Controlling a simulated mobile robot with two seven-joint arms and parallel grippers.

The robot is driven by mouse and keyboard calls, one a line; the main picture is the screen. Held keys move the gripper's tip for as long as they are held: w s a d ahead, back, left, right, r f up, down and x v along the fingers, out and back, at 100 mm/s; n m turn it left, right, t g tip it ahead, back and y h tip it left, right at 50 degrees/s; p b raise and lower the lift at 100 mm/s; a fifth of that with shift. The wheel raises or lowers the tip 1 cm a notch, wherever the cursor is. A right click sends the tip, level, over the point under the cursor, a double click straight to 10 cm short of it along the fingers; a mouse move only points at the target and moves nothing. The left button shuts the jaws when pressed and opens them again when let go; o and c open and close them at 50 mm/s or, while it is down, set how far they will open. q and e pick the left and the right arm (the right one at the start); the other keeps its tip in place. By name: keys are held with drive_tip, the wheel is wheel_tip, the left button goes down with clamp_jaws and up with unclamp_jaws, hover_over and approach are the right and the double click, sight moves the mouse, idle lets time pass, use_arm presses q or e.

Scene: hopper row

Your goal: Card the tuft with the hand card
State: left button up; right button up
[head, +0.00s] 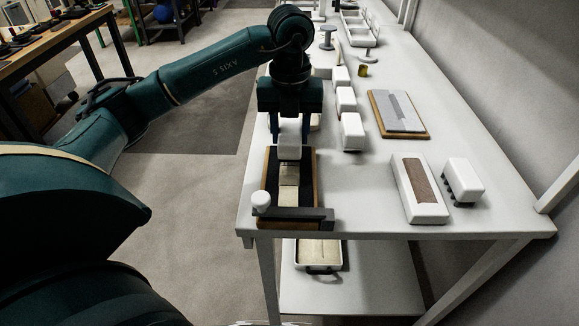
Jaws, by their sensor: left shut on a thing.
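My left gripper (290,136) points down over the near left end of the white table and is shut on a white block (289,150), which looks like the hand card. Its underside is hidden. The block is over a dark bed in a wooden frame (312,178), at the bed's far part. A pale tan strip (289,194), which looks like the tuft, lies along the middle of the bed, just on the near side of the block. I cannot tell whether the block touches the strip or bed. My right gripper is not in view.
A dark bar (301,214) with a white knob (261,201) crosses the frame's near end. White blocks (351,132) stand in a row to the right. Further right are a grey-topped wooden board (411,128), a brown-faced white block (433,211) and a footed white block (464,175).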

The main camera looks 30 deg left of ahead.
sight(289, 140)
use_arm(q)
drive_tip(key=shift+s+d, duration=0.7)
drive_tip(key=shift+s, duration=0.4)
drive_tip(key=shift+s+d, duration=0.65)
drive_tip(key=shift+s, duration=0.5)
drive_tip(key=shift+s+d, duration=0.7)
drive_tip(key=shift+s, duration=0.4)
drive_tip(key=shift+f, duration=0.1)
drive_tip(key=shift+w, duration=0.1)
drive_tip(key=shift+f+b, duration=0.75)
drive_tip(key=shift+f, duration=0.2)
drive_tip(key=shift+w+a+r+b, duration=0.1)
drive_tip(key=shift+w+a, duration=0.3)
drive_tip(key=shift+w, duration=0.25)
drive_tip(key=shift+w+a+f+b, duration=0.1)
drive_tip(key=shift+w+a, duration=0.35)
drive_tip(key=shift+w, duration=0.15)
drive_tip(key=shift+w+a+r+b, duration=0.1)
drive_tip(key=shift+w+a, duration=0.3)
drive_tip(key=shift+w, duration=0.25)
